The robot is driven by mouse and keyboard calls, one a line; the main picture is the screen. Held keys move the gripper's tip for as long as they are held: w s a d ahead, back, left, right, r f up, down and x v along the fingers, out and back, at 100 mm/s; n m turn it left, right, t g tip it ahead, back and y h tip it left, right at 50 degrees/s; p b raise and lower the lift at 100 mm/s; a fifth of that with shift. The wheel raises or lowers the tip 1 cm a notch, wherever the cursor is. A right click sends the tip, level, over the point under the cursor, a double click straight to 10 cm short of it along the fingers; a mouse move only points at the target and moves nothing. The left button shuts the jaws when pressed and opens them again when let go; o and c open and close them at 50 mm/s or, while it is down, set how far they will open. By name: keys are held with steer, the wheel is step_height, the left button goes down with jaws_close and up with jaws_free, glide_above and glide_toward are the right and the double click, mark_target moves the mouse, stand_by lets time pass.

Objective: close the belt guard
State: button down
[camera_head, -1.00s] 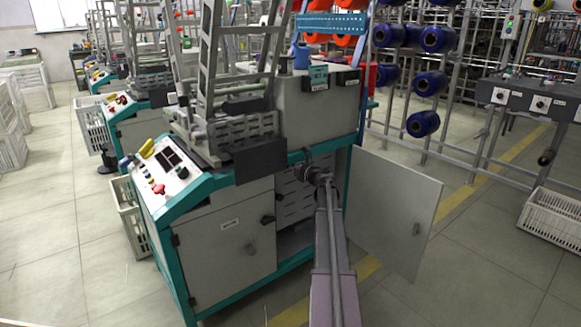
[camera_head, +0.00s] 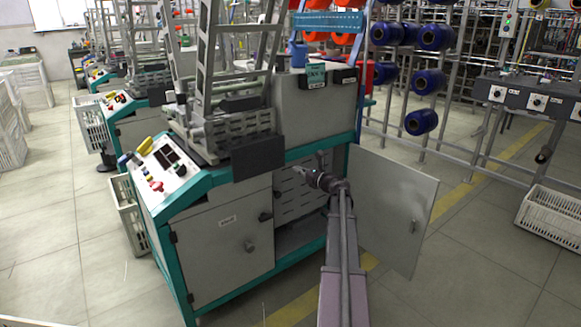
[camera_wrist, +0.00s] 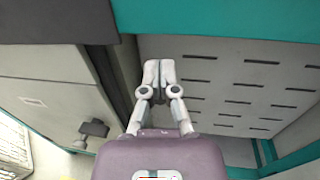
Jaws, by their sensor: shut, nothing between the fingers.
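The belt guard (camera_head: 392,210), a flat grey hinged door with a small dark latch (camera_head: 413,226), stands swung open at the right of the teal-framed machine. The bay beside it is open and shows a slotted grey panel (camera_head: 290,205). My gripper (camera_head: 297,171) is in front of this bay, left of the guard and apart from it. In the wrist view my gripper (camera_wrist: 159,70) has its fingers together and empty, before the slotted panel (camera_wrist: 235,85). The guard cannot be made out clearly in the wrist view.
A shut cabinet door (camera_head: 225,250) with a dark knob is left of the bay; it also shows in the wrist view (camera_wrist: 55,100). A control panel (camera_head: 165,170) is at the machine's left. A white crate (camera_head: 550,220) stands far right. Floor around the guard is clear.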

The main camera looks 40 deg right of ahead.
steer(key=s, duration=0.5)
steer(key=shift+s+a, duration=0.2)
steer(key=shift+s, duration=0.05)
stand_by(0.4)
steer(key=w+a+f+n+g+y+p, duration=0.1)
steer(key=a+f+n+g+y, duration=0.15)
steer(key=a+n, duration=0.6)
steer(key=w+a+f+n+g+y+p, duration=0.1)
steer(key=a+f+n+g+p, duration=0.2)
steer(key=a, duration=1)
steer(key=w+a+f+n+g+y, duration=0.1)
steer(key=a+n+g, duration=0.35)
steer(key=a, duration=0.65)
steer(key=s+a+f+n+g+h+p, duration=0.2)
steer(key=s+a+n+g+h+p, duration=0.5)
steer(key=s+a+n, duration=1.15)
step_height(320, 180, up, 38)
steer(key=w+a+g+p, duration=0.1)
steer(key=w+a+p, duration=0.1)
steer(key=p, duration=3.4)
steer(key=shift+f+y+p, duration=0.25)
steer(key=shift+y+p, duration=0.05)
steer(key=shift+y, duration=0.05)
